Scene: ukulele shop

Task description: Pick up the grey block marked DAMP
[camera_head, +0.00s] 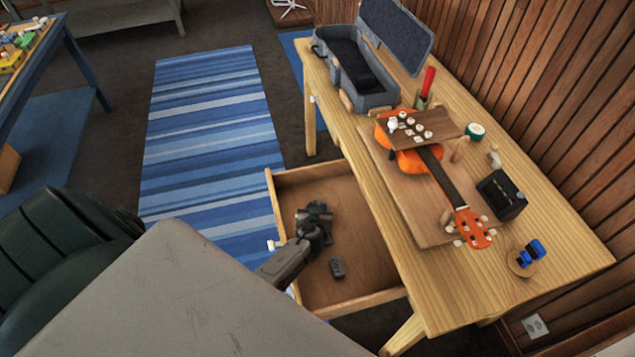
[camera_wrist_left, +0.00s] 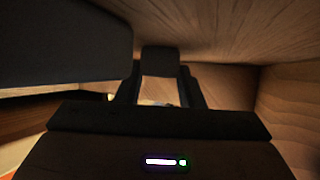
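A small dark grey block (camera_head: 337,268) lies on the floor of the open drawer, in the head view. Its marking is too small to read. My left gripper (camera_head: 315,214) is inside the drawer area, above and a little left of the block in the picture, with bare wood showing between them. In the left wrist view, the two fingers of my left gripper (camera_wrist_left: 162,82) stand apart. A dark block-like shape (camera_wrist_left: 160,60) shows between the fingertips; whether it lies beyond them is hard to tell. My right gripper is out of view.
The drawer (camera_head: 352,303) has wooden walls close around my left gripper. Above it, the table (camera_head: 440,298) carries a ukulele (camera_head: 461,200), an open grey case (camera_head: 376,98), a black box (camera_head: 502,195) and a blue item (camera_head: 532,252). A green chair (camera_head: 45,240) stands at left.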

